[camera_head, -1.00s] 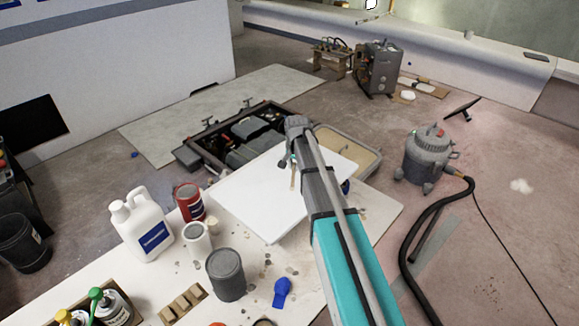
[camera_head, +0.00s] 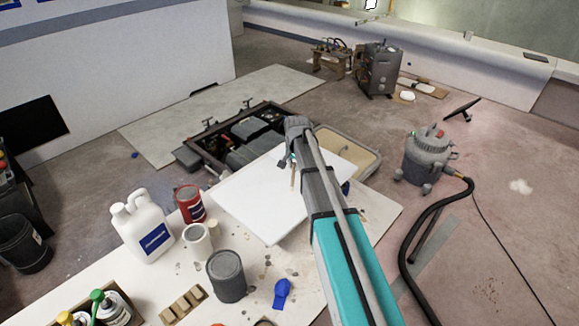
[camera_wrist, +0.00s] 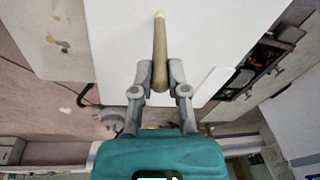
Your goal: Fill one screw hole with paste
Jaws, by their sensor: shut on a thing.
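My gripper (camera_wrist: 159,92) is shut on a wooden stick (camera_wrist: 160,55). In the wrist view the stick points away from my gripper, over a white panel (camera_wrist: 210,40). Its far tip looks pale, perhaps with paste on it; I cannot tell whether the tip touches the panel. In the head view the stick (camera_head: 293,178) hangs below my gripper above the white panel (camera_head: 260,208), which lies on the worktable. No screw hole can be made out in either view. No paste container can be identified for sure.
The worktable (camera_head: 130,285) holds a white jug (camera_head: 143,228), red can (camera_head: 189,204), white cup (camera_head: 196,242), grey can (camera_head: 226,275), blue scoop (camera_head: 282,293) and wooden blocks (camera_head: 184,303). An open toolbox (camera_head: 250,135) lies behind. A vacuum (camera_head: 428,155) with hose stands right.

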